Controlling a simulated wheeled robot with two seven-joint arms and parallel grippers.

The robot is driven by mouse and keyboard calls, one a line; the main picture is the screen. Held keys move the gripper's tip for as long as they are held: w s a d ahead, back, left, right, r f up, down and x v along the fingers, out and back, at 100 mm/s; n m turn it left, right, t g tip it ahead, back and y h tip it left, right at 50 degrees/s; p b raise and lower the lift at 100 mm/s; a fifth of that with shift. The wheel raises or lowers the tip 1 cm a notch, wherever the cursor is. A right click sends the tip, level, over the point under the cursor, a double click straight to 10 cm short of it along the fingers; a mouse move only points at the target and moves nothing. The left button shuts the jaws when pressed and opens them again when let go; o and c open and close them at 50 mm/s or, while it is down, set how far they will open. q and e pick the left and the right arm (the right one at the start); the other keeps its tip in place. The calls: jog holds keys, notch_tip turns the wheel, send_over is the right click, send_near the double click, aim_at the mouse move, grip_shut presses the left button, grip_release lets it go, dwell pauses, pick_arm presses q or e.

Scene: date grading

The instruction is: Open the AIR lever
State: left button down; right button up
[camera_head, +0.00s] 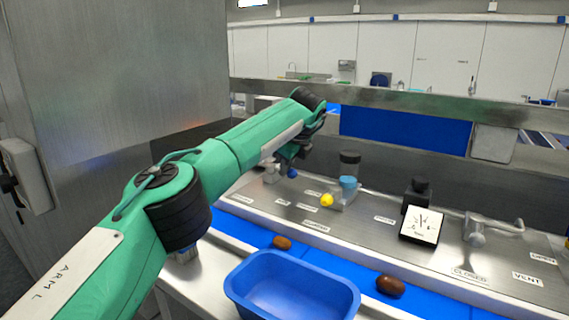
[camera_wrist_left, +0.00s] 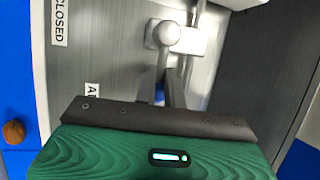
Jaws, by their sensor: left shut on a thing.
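The AIR lever has a rounded grey metal pivot on a light plate at the far left of the steel panel, in the head view (camera_head: 271,172). In the left wrist view the AIR lever (camera_wrist_left: 166,34) shows at the top centre, with part of its label below left and a CLOSED label (camera_wrist_left: 60,22) at the upper left. My left gripper (camera_head: 290,163) reaches down to it from the left. In the wrist view its fingers (camera_wrist_left: 164,88) are shut on the lever's handle, which they largely hide; a bit of blue shows between them. My right gripper is not in view.
A clear container with a blue part (camera_head: 348,186), a yellow knob (camera_head: 327,200), a gauge (camera_head: 421,225) and the VENT lever (camera_head: 478,230) are on the panel to the right. In front are a blue bin (camera_head: 250,302) and two brown dates (camera_head: 282,242) (camera_head: 390,286) on a blue strip.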

pick_arm(q)
jog(key=shift+s+d+f, duration=0.15)
jog(key=shift+d+f, duration=0.2)
jog(key=shift+f, duration=0.1)
jog(key=c, duration=1.5)
grip_release()
jog(key=shift+o, duration=0.9)
jog(key=shift+d+r, duration=0.2)
jog(key=shift+d, duration=0.1)
jog(key=shift+a+r, duration=0.1)
jog(key=shift+a, duration=0.1)
jog(key=shift+r, duration=0.25)
jog(key=v, duration=1.3)
jog(key=shift+d, duration=0.35)
